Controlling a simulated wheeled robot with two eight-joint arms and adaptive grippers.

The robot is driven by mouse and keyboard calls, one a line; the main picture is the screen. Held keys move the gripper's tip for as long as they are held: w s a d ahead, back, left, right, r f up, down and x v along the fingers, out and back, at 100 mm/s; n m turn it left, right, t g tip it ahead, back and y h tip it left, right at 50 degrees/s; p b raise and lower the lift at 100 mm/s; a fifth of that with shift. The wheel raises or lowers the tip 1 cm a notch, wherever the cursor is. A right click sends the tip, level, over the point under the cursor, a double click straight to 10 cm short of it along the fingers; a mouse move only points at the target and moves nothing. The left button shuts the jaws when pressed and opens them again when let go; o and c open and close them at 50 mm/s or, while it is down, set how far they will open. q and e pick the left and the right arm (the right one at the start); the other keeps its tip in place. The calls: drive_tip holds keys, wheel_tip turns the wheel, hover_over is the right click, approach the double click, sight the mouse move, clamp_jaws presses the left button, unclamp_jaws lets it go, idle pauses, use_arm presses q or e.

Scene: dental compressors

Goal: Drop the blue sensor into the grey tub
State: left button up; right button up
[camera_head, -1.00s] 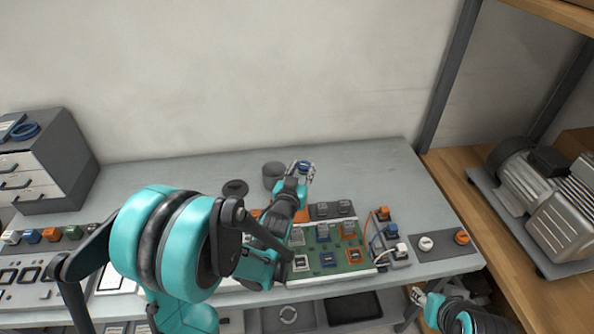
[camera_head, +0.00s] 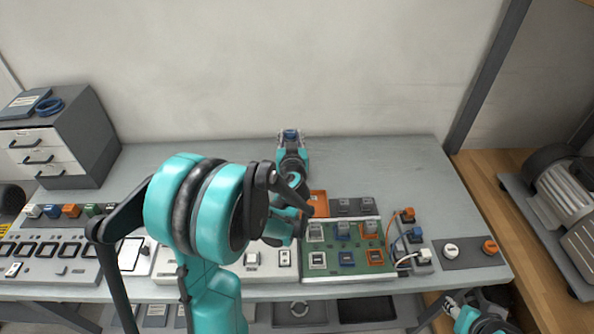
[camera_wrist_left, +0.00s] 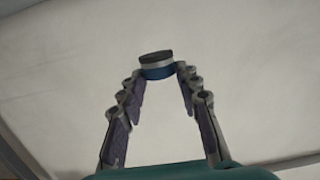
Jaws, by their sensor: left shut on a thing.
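My left gripper (camera_head: 290,134) is shut on the blue sensor over the back of the bench, in front of the wall. In the left wrist view the blue sensor (camera_wrist_left: 157,71), a short disc with a pale band and dark top, sits between the tips of the left gripper (camera_wrist_left: 157,75). The grey tub cannot be seen now; my left gripper and arm cover the place where it stood. My right gripper (camera_head: 452,306) is low at the bench's front right; its jaws are too small to read.
A green circuit board (camera_head: 330,258) with several modules lies on the bench (camera_head: 400,160). An orange tray (camera_head: 319,203) and grey blocks are behind it. A drawer cabinet (camera_head: 85,135) stands at the left. The back right of the bench is clear.

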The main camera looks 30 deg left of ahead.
use_arm(q)
wheel_tip(320, 180, down, 5)
drive_tip(key=b, duration=0.3)
drive_tip(key=shift+r, duration=0.1)
drive_tip(key=o, duration=1.1)
drive_tip(key=v, duration=1.2)
